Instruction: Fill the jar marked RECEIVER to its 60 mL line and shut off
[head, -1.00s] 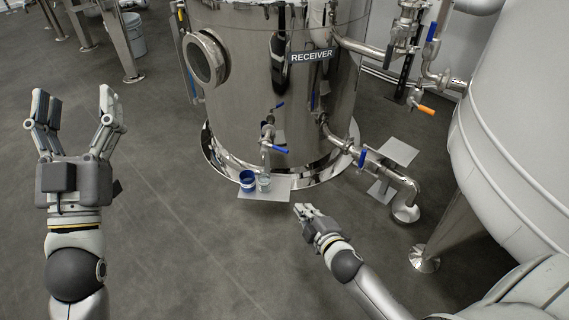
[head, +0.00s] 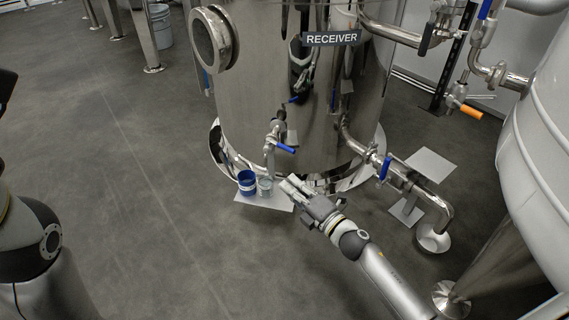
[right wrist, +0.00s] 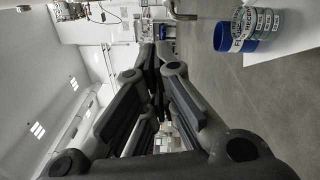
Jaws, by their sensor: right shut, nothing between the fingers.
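The steel tank marked RECEIVER (head: 330,38) stands at the centre of the head view. A small tap with a blue lever (head: 286,148) comes off its lower front. Below the spout, a clear jar (head: 265,186) stands on a light plate (head: 270,204), beside a blue container (head: 247,184). The right wrist view shows the clear jar (right wrist: 266,23) with printed bands, next to the blue container (right wrist: 222,38); the liquid level is unclear. My right gripper (head: 289,185) is shut and empty, just right of the jar and apart from it. My left gripper's fingers are out of frame.
An orange-handled valve (head: 471,111) hangs further right. A pale tank (head: 545,150) fills the right edge. The floor at left is open.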

